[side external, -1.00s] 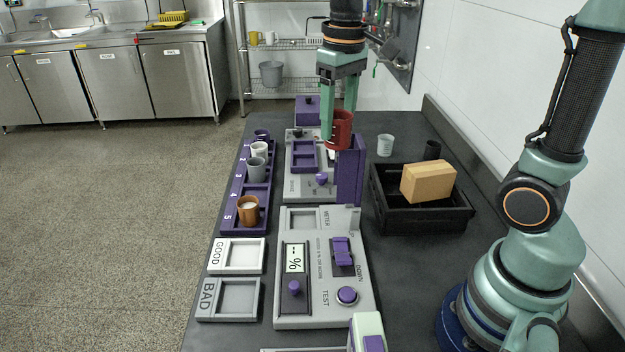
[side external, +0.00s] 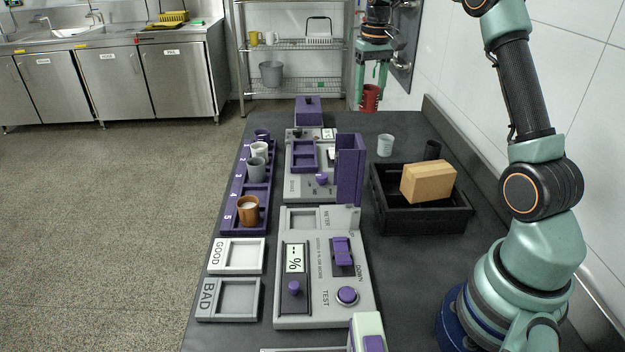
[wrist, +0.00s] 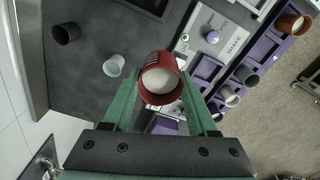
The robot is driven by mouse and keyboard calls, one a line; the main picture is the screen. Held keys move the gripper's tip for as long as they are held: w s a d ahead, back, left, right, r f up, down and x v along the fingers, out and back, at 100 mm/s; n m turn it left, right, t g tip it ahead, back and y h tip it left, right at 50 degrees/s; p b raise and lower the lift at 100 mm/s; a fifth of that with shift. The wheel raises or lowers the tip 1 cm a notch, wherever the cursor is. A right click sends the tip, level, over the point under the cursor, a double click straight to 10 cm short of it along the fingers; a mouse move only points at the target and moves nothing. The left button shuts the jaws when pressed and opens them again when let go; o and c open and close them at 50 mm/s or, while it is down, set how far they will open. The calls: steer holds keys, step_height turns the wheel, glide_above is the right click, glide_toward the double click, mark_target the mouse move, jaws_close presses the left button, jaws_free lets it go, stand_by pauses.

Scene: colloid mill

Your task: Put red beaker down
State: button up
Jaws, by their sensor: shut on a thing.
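The red beaker (side external: 369,98) is held in my gripper (side external: 371,84), raised above the far end of the dark bench. In the wrist view the red beaker (wrist: 160,80) sits between the two green fingers of my gripper (wrist: 160,95), with pale contents showing inside its rim. The fingers are shut on it. The bench top (side external: 400,124) beneath and around it shows bare dark surface.
A pale cup (side external: 385,145) and a black cup (side external: 432,150) stand on the bench near a black tray (side external: 423,221) holding a cardboard box (side external: 428,182). A purple numbered rack (side external: 257,196) holds several cups. An upright purple panel (side external: 350,169) stands at the grey shaker unit (side external: 300,188).

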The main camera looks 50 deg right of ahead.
step_height(320, 180, down, 20)
steer(key=shift+d, duration=0.15)
stand_by(0.4)
steer(key=shift+f, duration=0.1)
steer(key=o, duration=1.4)
